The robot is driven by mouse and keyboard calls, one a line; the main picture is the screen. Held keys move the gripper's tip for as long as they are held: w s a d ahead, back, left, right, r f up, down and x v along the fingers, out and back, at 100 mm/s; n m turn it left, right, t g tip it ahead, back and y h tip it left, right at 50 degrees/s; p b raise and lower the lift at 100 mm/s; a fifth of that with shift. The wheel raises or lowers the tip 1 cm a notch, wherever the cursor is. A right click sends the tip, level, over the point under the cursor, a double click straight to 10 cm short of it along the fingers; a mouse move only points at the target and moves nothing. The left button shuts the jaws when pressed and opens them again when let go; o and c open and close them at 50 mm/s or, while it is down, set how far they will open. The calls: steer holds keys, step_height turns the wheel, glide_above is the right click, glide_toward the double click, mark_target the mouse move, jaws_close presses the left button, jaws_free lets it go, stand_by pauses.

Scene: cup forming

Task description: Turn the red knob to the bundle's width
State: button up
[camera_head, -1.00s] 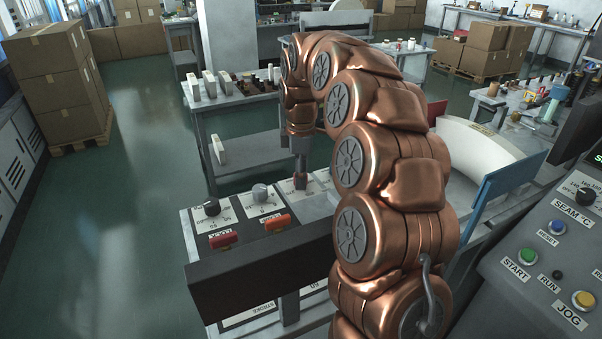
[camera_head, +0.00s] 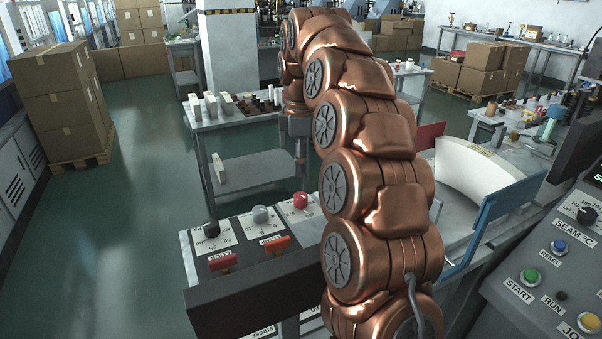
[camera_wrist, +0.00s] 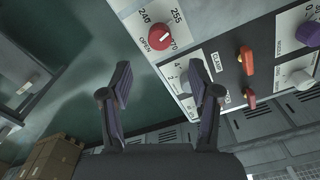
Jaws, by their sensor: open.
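The red knob (camera_head: 300,200) stands on a white dial plate on the panel. In the wrist view the red knob (camera_wrist: 159,36) shows from above, with 240, 255, 270 and OPEN printed around it. A pale line marks its top; I cannot tell its exact setting. My gripper (camera_wrist: 168,84) is open and empty, its two fingers apart and clear of the knob. In the head view it is up and behind the knob, partly hidden by my arm. A thick white curved stack (camera_head: 480,172), perhaps the bundle, lies right of my arm.
A grey knob (camera_head: 260,214) and a black knob (camera_head: 211,229) sit left of the red one. A red lever (camera_head: 222,260) and an orange lever (camera_head: 276,244) are in front. A blue plate (camera_head: 505,210) stands beside the white stack. A control console (camera_head: 550,260) is at right.

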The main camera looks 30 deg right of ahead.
steer(key=shift+r, duration=1.2)
